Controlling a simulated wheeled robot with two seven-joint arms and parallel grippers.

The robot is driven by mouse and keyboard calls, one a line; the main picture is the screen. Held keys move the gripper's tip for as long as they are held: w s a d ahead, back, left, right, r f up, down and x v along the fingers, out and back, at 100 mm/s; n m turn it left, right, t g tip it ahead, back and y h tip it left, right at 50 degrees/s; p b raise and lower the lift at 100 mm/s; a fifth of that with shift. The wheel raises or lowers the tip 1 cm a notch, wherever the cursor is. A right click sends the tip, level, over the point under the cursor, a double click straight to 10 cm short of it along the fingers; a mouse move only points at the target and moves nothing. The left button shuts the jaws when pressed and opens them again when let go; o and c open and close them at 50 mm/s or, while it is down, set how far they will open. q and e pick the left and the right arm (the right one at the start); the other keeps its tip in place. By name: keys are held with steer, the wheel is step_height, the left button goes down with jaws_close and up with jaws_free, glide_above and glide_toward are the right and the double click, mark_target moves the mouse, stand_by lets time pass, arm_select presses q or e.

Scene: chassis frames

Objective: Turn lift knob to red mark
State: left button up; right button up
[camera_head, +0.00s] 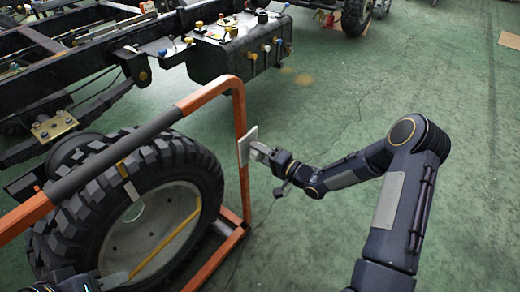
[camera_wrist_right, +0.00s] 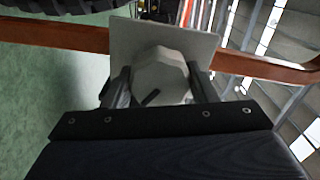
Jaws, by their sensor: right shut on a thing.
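The lift knob (camera_wrist_right: 160,76) is grey and faceted, with a short dark line on its face. It sits on a pale square plate (camera_wrist_right: 205,46), which in the head view (camera_head: 243,150) is fixed to an upright orange post. My right gripper (camera_head: 262,152) is at the plate; in the right wrist view its fingers (camera_wrist_right: 160,88) are shut on the knob, one on each side. I cannot make out a red mark on the plate. My left gripper (camera_head: 112,281) is partly in view at the lower left edge, near the wheel; its jaws are unclear.
An orange tube frame (camera_head: 240,110) stands around a large black tyre (camera_head: 150,165). A black truck chassis with a tank (camera_head: 235,55) lies behind. The green floor (camera_head: 330,100) right of the post is open.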

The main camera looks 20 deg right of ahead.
steer(key=m+p, duration=0.1)
steer(key=m, duration=0.2)
steer(key=shift+d+m, duration=0.1)
steer(key=shift+m, duration=0.2)
steer(key=shift+m+p, duration=0.35)
steer(key=shift+m, duration=0.75)
steer(key=o, duration=1)
steer(key=p+v, duration=0.1)
steer(key=v, duration=0.6)
steer(key=shift+s+d, duration=0.2)
steer(key=shift+s, duration=0.15)
